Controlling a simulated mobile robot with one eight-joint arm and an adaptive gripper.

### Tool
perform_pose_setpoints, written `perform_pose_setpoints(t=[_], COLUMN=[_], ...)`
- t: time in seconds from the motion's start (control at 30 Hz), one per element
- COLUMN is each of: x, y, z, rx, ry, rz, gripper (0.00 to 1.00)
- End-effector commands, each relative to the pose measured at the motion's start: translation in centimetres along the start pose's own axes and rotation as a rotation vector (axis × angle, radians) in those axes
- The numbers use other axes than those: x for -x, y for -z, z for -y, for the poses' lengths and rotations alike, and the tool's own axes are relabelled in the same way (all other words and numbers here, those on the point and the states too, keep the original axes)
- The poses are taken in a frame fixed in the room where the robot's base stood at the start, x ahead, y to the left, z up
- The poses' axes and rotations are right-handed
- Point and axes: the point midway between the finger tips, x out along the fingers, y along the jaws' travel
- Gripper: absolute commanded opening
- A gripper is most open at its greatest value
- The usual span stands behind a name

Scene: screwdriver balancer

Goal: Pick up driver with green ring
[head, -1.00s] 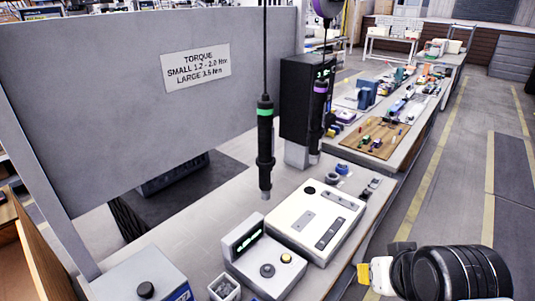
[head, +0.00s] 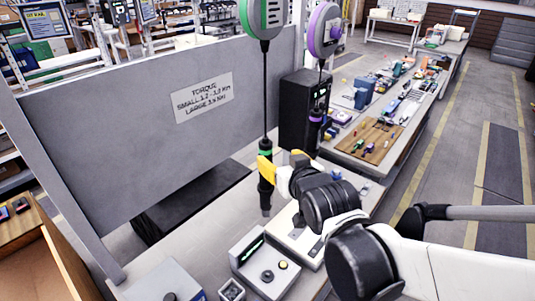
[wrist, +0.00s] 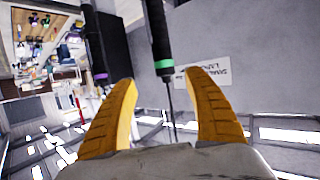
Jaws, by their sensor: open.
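The driver with the green ring (head: 266,190) is black and hangs upright on a cable from a green-faced balancer (head: 262,18) in the head view. My gripper (head: 281,160) is level with its upper part, close to it. A yellow finger covers part of the driver just below the green ring. In the wrist view the picture is upside down. There the driver (wrist: 158,25) shows beyond the gap between the yellow fingers of my gripper (wrist: 164,77), with its cable running down the picture. The jaws are open and nothing is held. Whether a finger touches the driver cannot be told.
A purple-ringed driver (head: 315,128) hangs from a purple balancer (head: 324,30) behind, by a black box (head: 300,105). A grey panel (head: 120,130) stands at the left with a torque sign (head: 203,97). A controller box (head: 265,265) sits on the bench below.

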Motion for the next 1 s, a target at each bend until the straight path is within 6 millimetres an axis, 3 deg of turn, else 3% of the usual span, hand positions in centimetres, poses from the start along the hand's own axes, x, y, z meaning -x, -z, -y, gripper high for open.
perform_pose_setpoints(t=[0.2, 0.47, 0.7, 1.0], x=[-3.6, -5.8, -9.5, -10.3], y=[-0.3, -0.1, 0.2, 0.3], z=[0.1, 0.2, 0.8, 0.8], rx=[0.000, 0.000, 0.000, 0.000], ry=[0.000, 0.000, 0.000, 0.000], rz=[0.000, 0.001, 0.001, 0.001], gripper=[0.61, 0.61, 0.61, 0.61])
